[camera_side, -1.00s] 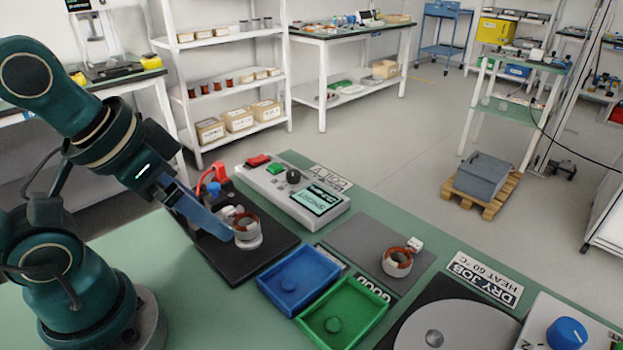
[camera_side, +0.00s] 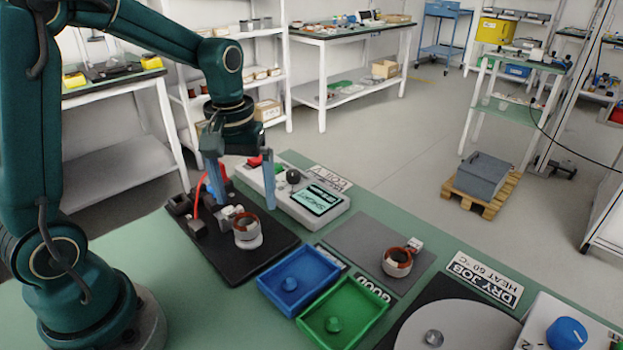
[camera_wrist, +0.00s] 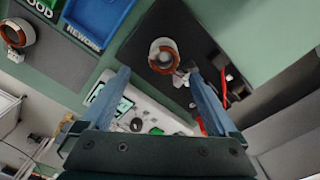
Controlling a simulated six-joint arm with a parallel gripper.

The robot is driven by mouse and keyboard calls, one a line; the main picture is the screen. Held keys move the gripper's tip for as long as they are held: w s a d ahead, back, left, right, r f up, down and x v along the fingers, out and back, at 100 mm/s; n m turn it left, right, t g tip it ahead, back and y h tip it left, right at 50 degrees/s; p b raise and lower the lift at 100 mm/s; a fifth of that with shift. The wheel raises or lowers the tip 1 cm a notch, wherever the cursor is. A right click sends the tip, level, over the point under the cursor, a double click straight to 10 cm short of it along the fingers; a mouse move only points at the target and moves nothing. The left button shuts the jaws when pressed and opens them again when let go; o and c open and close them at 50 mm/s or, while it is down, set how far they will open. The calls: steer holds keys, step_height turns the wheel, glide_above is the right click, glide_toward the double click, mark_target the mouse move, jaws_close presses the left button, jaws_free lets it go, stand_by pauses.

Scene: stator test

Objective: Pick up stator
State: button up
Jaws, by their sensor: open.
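One stator (camera_side: 247,229), a copper-wound ring with a white part at its side, sits on a white round seat on the black test plate (camera_side: 262,262). A second stator (camera_side: 397,260) stands on the grey mat at the right. My gripper (camera_side: 240,195) is open and empty, pointing down above the back of the black plate, apart from both stators. In the wrist view the stator (camera_wrist: 163,54) on the black plate lies ahead of and between my two blue fingers. The second stator (camera_wrist: 17,33) shows at the upper left there.
The white tester (camera_side: 292,195) with buttons and a screen stands behind the black plate. Red clamp parts and a cable stand at the plate's left. A blue tray (camera_side: 299,281) and a green tray (camera_side: 343,311) lie in front. A grey disc (camera_side: 458,327) is at the front right.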

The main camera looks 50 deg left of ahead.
mark_target(246, 218)
steer(key=shift+s+a+f, duration=0.1)
steer(key=shift+f, duration=0.35)
steer(key=shift+s+a+f, duration=0.1)
steer(key=shift+f, duration=2.5)
jaws_close()
steer(key=shift+r, duration=0.15)
